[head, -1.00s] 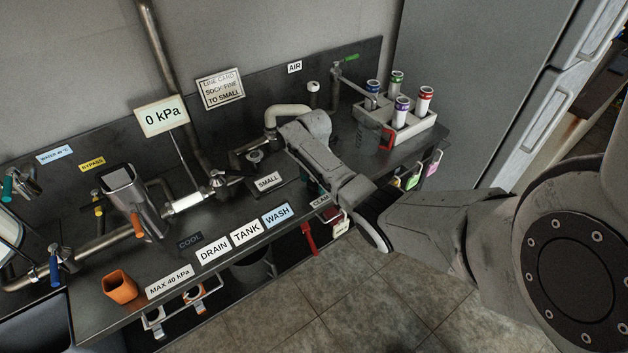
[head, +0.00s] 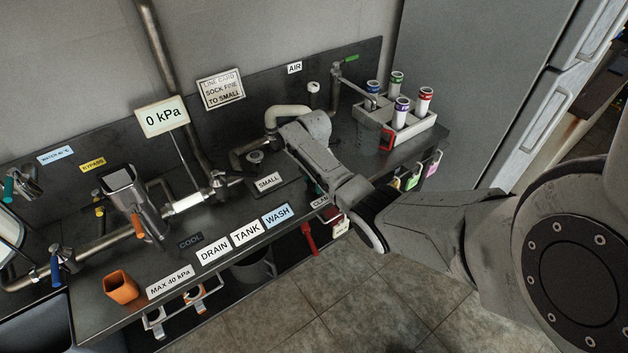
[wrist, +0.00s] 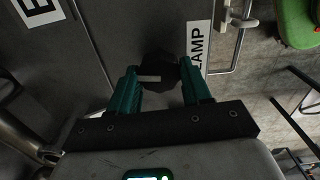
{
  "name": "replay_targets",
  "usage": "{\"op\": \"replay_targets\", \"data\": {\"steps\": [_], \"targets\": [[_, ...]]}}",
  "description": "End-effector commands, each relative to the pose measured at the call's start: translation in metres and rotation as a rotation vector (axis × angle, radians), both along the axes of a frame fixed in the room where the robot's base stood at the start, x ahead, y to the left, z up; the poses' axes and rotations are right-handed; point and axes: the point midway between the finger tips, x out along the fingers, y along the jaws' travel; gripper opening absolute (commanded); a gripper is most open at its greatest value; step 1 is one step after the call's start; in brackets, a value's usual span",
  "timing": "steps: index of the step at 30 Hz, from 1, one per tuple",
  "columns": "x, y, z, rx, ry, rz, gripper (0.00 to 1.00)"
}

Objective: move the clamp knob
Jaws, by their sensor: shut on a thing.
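The clamp knob (wrist: 158,73) is a dark round knob with a pale bar mark. It shows in the wrist view between the two teal fingers of my gripper (wrist: 160,88), which is shut on it. The CLAMP label (wrist: 197,48) lies just right of the knob, partly covered by a finger. In the head view my arm hides the knob and the fingertips. The CLAMP label (head: 319,202) shows there in part beside my arm.
A SMALL plate (head: 268,181) lies left of my arm. WASH (head: 277,215), TANK and DRAIN labels line the front edge. A rack (head: 420,132) with several capped bottles stands at the back right. Red and white items hang below the edge.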

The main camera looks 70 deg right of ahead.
Motion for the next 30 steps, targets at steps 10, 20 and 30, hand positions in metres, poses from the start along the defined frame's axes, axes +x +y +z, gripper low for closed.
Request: {"op": "replay_targets", "data": {"steps": [10,20,30], "targets": [[0.0011,0.0009,0.0009,0.001,0.000,-0.305,0.17],[0.0014,0.0004,0.0007,0.001,0.000,-0.619,0.17],[0.0010,-0.0001,0.0003,0.000,0.000,-0.920,0.17]]}}
